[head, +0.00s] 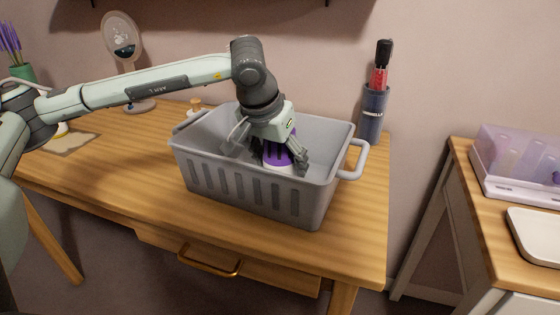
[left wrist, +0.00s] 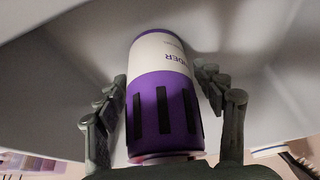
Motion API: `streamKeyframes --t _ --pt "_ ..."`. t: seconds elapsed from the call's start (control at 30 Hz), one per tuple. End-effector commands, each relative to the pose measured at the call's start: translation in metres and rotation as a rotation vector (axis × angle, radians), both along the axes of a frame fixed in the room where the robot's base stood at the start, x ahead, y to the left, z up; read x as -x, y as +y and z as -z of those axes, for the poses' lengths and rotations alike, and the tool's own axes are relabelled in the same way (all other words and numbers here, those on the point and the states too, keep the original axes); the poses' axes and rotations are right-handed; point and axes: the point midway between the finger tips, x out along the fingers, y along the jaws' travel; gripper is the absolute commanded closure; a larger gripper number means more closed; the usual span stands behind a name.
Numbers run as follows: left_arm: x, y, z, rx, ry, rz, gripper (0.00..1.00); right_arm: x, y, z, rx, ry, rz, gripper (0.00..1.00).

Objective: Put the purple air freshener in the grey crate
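The purple air freshener (head: 277,154), a can with a purple end and a white body, is inside the grey crate (head: 250,190). In the left wrist view the can (left wrist: 163,105) shows dark slots on its purple part and lettering on the white part. My left gripper (head: 273,158) reaches down into the crate over the can. Its fingers (left wrist: 163,88) are spread on both sides of the can, with slim gaps, and look open. The crate's front wall hides the can's lower end in the head view. My right gripper is not in view.
The crate stands on a wooden table (head: 120,170). A dark holder with a red-handled item (head: 373,110) stands behind its right corner. A round mirror (head: 122,38) is at the back left. A side table at right carries a clear purple box (head: 515,165) and a white tray (head: 537,235).

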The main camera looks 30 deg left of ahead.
Motion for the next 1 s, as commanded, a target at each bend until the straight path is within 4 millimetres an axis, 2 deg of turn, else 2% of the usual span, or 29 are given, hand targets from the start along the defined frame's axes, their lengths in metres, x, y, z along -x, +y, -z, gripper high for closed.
streamKeyframes --t 0.4,0.47,0.8,1.0 --pt "0.000 0.000 -0.004 0.000 0.000 0.000 0.24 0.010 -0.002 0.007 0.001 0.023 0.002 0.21" --pt "0.001 0.000 -0.008 0.001 -0.002 0.000 0.24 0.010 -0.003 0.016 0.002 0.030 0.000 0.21" --pt "0.028 -0.002 -0.075 0.001 -0.005 0.000 0.24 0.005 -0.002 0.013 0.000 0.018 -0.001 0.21" --pt "0.041 -0.003 -0.104 0.000 -0.003 0.001 0.24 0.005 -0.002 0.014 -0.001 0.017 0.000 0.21"
